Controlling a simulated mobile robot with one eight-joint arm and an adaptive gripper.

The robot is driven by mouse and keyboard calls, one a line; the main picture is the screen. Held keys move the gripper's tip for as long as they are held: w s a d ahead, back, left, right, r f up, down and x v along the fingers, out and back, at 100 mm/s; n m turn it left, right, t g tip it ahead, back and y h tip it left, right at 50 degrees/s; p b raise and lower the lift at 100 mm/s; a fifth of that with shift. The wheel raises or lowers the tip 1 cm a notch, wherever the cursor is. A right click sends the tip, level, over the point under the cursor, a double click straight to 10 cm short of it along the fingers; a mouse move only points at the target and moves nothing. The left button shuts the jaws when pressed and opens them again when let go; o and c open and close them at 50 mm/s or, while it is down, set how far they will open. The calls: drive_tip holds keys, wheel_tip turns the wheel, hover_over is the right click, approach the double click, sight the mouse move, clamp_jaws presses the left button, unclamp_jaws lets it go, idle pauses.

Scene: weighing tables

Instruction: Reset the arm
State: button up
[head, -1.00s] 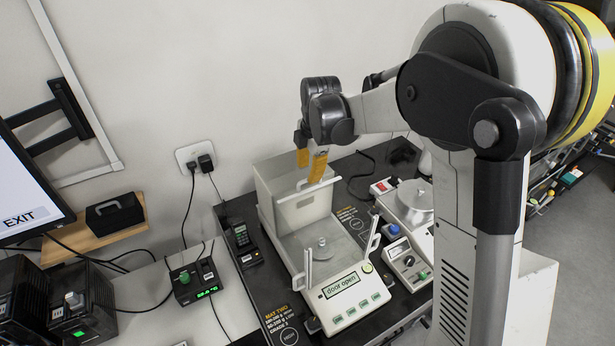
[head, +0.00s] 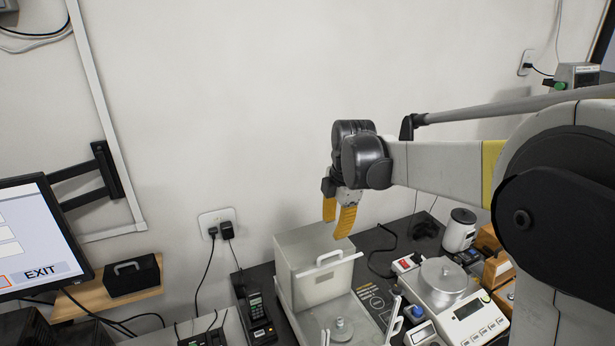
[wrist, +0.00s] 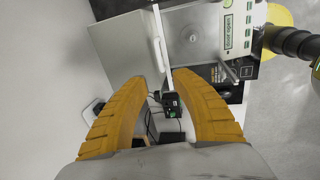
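My gripper (head: 338,215) hangs above the weighing balance, with its yellow fingers pointing down. In the head view it is in the air over the back of the balance's pale box (head: 305,260), apart from it. In the wrist view the two yellow fingers of my gripper (wrist: 155,82) stand apart with nothing between them, so it is open and empty. The balance's weighing pan (wrist: 193,35) shows beyond the fingers in the wrist view. The front of the balance is cut off at the bottom of the head view.
A second balance (head: 462,300) with a round pan stands to the right. A handset (head: 257,310) stands left of the pale box. A monitor (head: 40,235) and a shelf with a black box (head: 132,276) are at the left. The wall behind is mostly clear.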

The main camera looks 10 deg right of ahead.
drive_tip(key=s+d+f+m+t+b, duration=0.2)
drive_tip(key=s+f+m+b, duration=0.5)
drive_tip(key=s+m, duration=0.3)
drive_tip(key=s+d+f+m+t+b, duration=0.3)
drive_tip(key=s+f+m+b, duration=0.5)
drive_tip(key=s, duration=0.8)
drive_tip(key=m+b, duration=0.1)
drive_tip(key=m, duration=0.2)
drive_tip(key=shift+f+h+b, duration=0.25)
drive_tip(key=shift+h+b, duration=0.05)
